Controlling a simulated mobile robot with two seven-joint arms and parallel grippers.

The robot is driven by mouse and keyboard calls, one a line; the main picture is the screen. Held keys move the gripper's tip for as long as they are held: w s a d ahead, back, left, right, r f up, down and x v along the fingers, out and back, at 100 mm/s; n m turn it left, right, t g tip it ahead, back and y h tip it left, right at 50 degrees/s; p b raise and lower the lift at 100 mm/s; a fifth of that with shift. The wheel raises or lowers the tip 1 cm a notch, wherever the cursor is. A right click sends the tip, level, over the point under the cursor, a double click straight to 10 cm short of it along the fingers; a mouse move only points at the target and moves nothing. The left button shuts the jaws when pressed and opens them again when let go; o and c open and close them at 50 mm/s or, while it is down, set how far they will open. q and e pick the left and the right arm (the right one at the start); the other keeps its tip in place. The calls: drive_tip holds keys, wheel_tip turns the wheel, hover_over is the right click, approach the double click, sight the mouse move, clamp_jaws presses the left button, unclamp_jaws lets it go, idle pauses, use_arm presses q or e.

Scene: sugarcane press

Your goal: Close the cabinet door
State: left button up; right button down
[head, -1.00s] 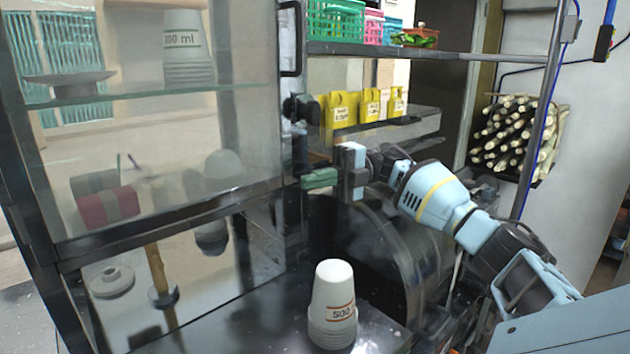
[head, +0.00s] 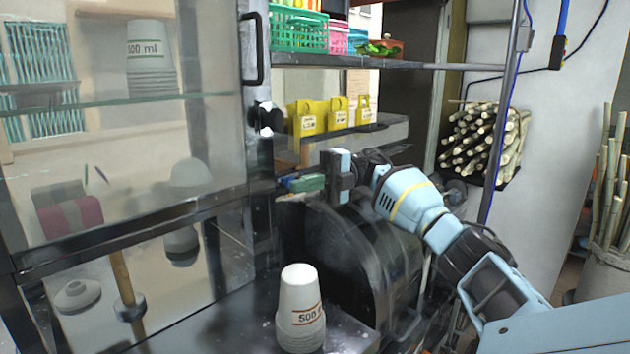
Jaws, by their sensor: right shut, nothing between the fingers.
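The cabinet door (head: 258,110) is a glass panel in a dark metal frame, filling the left of the head view. Its black handle (head: 254,48) is on the upper right edge of the frame. I cannot tell clearly whether the door stands ajar or flush. My left gripper is not in view.
Stacked white cups (head: 300,309) stand on the dark surface below my right gripper. A dark rounded machine (head: 352,262) is behind them. Yellow boxes (head: 338,117) and a green basket (head: 298,29) sit on shelves beyond. Sugarcane bundles (head: 487,142) are at the right.

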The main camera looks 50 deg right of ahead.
drive_tip(key=shift+w+d+r+b, duration=0.15)
drive_tip(key=shift+d+b, duration=0.1)
drive_tip(key=shift+d, duration=0.65)
drive_tip(key=shift+w+d+f+b, duration=0.1)
drive_tip(key=shift+w+d+b, duration=0.1)
drive_tip(key=shift+d, duration=0.7)
drive_tip(key=shift+w+d+r+b, duration=0.1)
drive_tip(key=shift+d+b, duration=0.15)
drive_tip(key=shift+d, duration=0.65)
